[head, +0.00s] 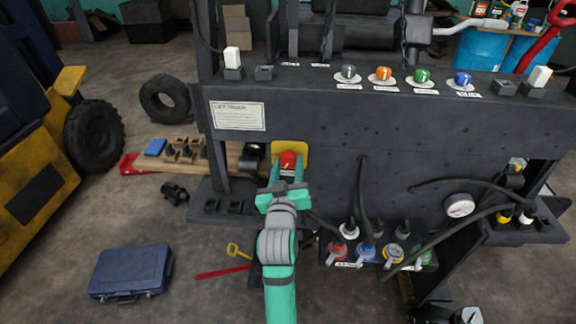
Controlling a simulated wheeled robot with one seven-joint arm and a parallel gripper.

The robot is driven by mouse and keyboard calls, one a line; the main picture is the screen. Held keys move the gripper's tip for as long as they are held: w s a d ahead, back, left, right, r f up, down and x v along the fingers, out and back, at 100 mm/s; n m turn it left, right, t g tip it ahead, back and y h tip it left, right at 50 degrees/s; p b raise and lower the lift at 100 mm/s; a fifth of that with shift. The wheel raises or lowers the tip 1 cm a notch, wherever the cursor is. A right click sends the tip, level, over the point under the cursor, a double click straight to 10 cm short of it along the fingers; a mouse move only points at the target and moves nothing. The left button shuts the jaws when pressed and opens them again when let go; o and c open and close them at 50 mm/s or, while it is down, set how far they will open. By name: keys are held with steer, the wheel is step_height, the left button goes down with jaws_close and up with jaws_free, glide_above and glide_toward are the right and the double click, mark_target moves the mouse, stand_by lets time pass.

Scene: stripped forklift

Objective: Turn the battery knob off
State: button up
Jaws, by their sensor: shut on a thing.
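The battery knob (288,158) is red and sits on a yellow plate (290,147) on the front of the dark grey forklift panel. My gripper (287,168) reaches up to it from below, with one teal finger on each side of the knob. The fingers are shut on the knob. Part of the knob is hidden by my gripper, and its exact turn angle is hard to tell.
A row of grey, orange (382,73), green and blue knobs lines the panel top. Coloured connectors (365,252) and hoses hang at lower right. A gauge (459,205) sits further right. A blue case (131,273) and a red bar (222,271) lie on the floor.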

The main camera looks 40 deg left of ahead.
steer(key=n, duration=0.5)
steer(key=shift+n, duration=0.3)
stand_by(0.4)
steer(key=o, duration=1.1)
steer(key=shift+c, duration=0.2)
steer(key=shift+s+d, duration=0.1)
steer(key=v, duration=1)
steer(key=shift+s, duration=0.3)
steer(key=shift+d, duration=0.1)
